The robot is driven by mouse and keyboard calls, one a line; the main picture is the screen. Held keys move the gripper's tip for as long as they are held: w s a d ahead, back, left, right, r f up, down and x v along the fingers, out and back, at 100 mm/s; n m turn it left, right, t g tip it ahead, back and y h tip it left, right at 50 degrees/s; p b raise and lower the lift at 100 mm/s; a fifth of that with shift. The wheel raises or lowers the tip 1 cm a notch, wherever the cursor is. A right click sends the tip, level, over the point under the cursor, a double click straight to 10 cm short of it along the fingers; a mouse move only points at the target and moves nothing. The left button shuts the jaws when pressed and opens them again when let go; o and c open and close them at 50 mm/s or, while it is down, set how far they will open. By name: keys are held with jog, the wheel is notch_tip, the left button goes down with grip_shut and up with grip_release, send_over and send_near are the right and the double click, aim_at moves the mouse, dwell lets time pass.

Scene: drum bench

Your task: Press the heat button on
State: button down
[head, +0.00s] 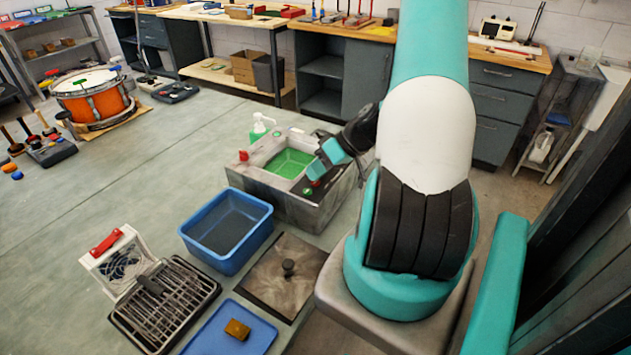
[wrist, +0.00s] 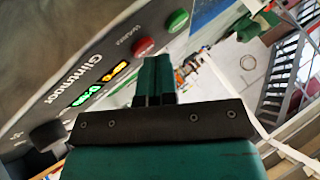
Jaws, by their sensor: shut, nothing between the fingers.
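The grey machine (head: 268,196) has an open top with a green basin (head: 288,163). In the wrist view its panel carries a red button (wrist: 143,46), a green button (wrist: 177,21), a lit amber display (wrist: 120,68), a lit green display (wrist: 85,97) and a black knob (wrist: 47,135). The small label by the buttons is not readable, so I cannot tell which is for heat. My gripper (head: 320,172) is at the machine's right front corner. Its fingers are together and empty in the wrist view (wrist: 155,62), tips close to the red button; contact cannot be told.
A blue bin (head: 228,230), a dark plate with a knob (head: 282,278), a blue tray (head: 228,330) and a rack (head: 165,300) lie in front and to the left. A drum (head: 92,97) sits far left.

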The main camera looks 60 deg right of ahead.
jog(key=shift+f, duration=0.1)
dwell(0.3)
jog(key=shift+r+p, duration=0.35)
jog(key=shift+r, duration=0.25)
notch_tip(320, 180, up, 6)
jog(key=p, duration=0.4)
dwell(0.5)
